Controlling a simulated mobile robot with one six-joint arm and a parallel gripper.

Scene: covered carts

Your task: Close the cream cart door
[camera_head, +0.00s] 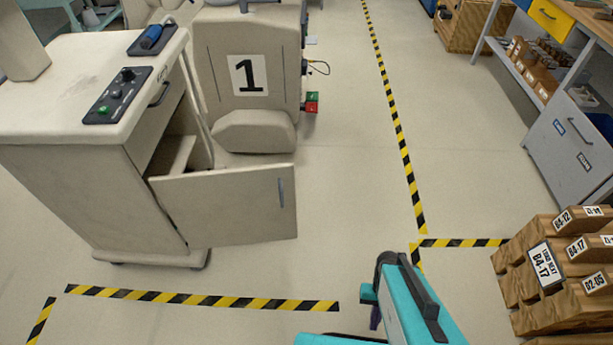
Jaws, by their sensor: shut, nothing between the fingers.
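The cream cart (150,220) stands at the left. Its cream door (228,207) is open and swung out to the right, with a slim grey vertical handle (281,193) near its free edge. The opening behind the door is partly visible and shows a shelf edge (178,155). Teal and black parts of my arm show at the bottom, right of and nearer than the door, with a floor gap between. I cannot make out my gripper's fingers.
A cream machine marked 1 (247,75) stands close behind the door. Yellow-black floor tape (200,299) runs in front of the cart. Stacked brown boxes (560,270) and a grey cabinet (570,150) are at the right. The middle floor is clear.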

